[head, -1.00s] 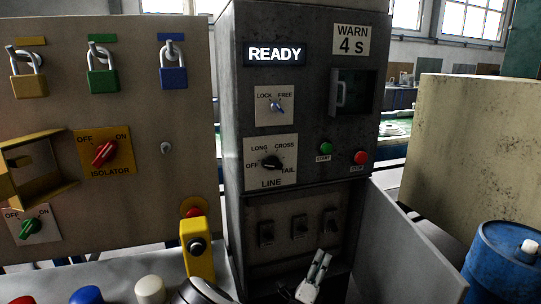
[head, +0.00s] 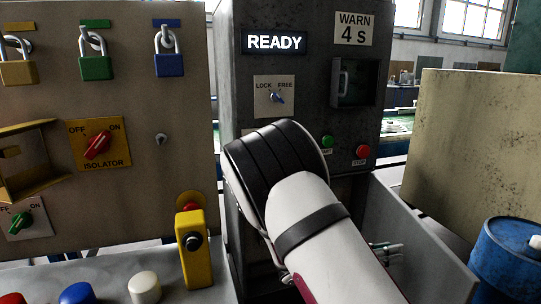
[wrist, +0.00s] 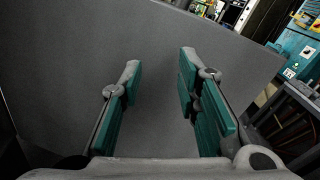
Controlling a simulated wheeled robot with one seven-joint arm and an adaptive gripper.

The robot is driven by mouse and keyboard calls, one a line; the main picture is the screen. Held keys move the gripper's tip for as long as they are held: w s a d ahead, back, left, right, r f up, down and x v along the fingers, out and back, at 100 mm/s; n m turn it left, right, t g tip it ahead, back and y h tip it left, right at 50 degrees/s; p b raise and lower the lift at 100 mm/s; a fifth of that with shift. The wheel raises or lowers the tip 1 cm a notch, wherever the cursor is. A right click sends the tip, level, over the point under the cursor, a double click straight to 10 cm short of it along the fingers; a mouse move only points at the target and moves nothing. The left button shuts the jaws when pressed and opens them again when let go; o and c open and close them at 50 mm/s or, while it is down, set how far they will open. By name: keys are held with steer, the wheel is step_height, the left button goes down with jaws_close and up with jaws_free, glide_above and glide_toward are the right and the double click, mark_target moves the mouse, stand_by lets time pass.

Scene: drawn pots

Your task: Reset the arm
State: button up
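My arm (head: 315,225), white with black bands, rises from the bottom of the head view and crosses the front of the grey cabinet (head: 232,120). My gripper (head: 385,250) shows only in part there, pale fingers jutting out right of the arm in front of the grey side panel (head: 410,235). In the wrist view my gripper (wrist: 160,62) has two teal-padded fingers set well apart with nothing between them. A plain grey surface fills most of the space beyond them. The arm hides the LINE dial and most of the lower cabinet.
The cabinet display (head: 274,42) reads READY, and a sign (head: 354,29) reads WARN 4 s. A yellow switch box (head: 195,250) stands left of the arm. A blue drum (head: 505,260) stands at right. Three padlocks hang on the left board (head: 180,115).

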steer(key=s+d+r+m+g+y+b, duration=0.1)
steer(key=s+r+m+g+y+b, duration=0.15)
steer(key=s+m+y, duration=0.4)
steer(key=s+d+r+m+g+y+b, duration=0.1)
steer(key=s+r+m+g+y, duration=0.25)
steer(key=s+m, duration=0.6)
steer(key=s+a+m+t+y+b, duration=0.2)
steer(key=s+a+m+y, duration=0.2)
steer(key=s+a, duration=0.3)
steer(key=s+a+m+t+y+b, duration=0.2)
steer(key=s+a+m+y, duration=0.15)
steer(key=s, duration=0.55)
step_height(320, 180, up, 14)
steer(key=t+p, duration=0.2)
steer(key=p, duration=1.1)
steer(key=shift+a+f+t, duration=0.15)
steer(key=shift+t, duration=0.25)
steer(key=shift+m, duration=0.25)
